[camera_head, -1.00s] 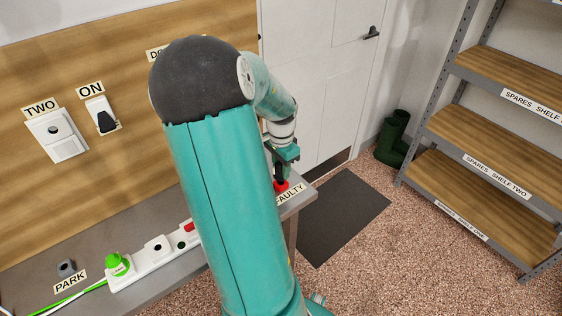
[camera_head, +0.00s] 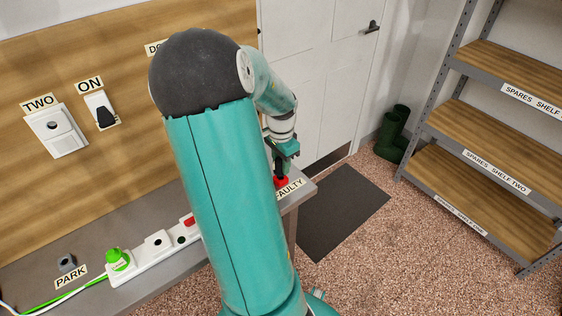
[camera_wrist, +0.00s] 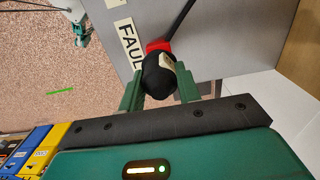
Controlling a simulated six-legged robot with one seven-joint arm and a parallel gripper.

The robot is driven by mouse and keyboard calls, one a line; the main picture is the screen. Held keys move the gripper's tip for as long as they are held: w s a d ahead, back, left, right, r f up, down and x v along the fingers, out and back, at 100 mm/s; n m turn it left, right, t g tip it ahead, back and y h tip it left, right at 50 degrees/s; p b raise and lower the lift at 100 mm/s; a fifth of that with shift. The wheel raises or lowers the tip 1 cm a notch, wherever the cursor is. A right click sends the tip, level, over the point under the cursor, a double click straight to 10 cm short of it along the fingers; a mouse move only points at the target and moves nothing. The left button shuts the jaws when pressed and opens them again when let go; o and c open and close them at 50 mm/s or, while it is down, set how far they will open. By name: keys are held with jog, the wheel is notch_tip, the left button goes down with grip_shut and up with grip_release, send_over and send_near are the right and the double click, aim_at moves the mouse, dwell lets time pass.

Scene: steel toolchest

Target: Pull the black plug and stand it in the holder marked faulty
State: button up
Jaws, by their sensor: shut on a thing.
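My gripper (camera_head: 283,150) is at the end of the bench, over the red holder (camera_head: 281,182) beside the FAULTY label (camera_head: 290,189). In the wrist view my gripper (camera_wrist: 159,88) has its two green fingers either side of the black plug (camera_wrist: 158,76), shut on it. The black plug (camera_head: 279,168) is dark and small in the head view, directly above the red holder and looking upright. The red holder (camera_wrist: 158,46) shows just past the plug in the wrist view. I cannot tell whether the plug's base is seated in it.
A white power strip (camera_head: 157,243) with a green plug (camera_head: 118,259) lies on the grey bench. A grey PARK holder (camera_head: 66,262) is at left. A black lead (camera_wrist: 182,18) runs past the red holder. My arm hides the middle of the bench.

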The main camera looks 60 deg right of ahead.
jog(key=shift+f, duration=1.45)
dwell(0.5)
jog(key=o, duration=1.2)
jog(key=shift+c, duration=0.2)
jog(key=shift+r, duration=0.1)
notch_tip(320, 180, up, 14)
jog(key=shift+f, duration=0.2)
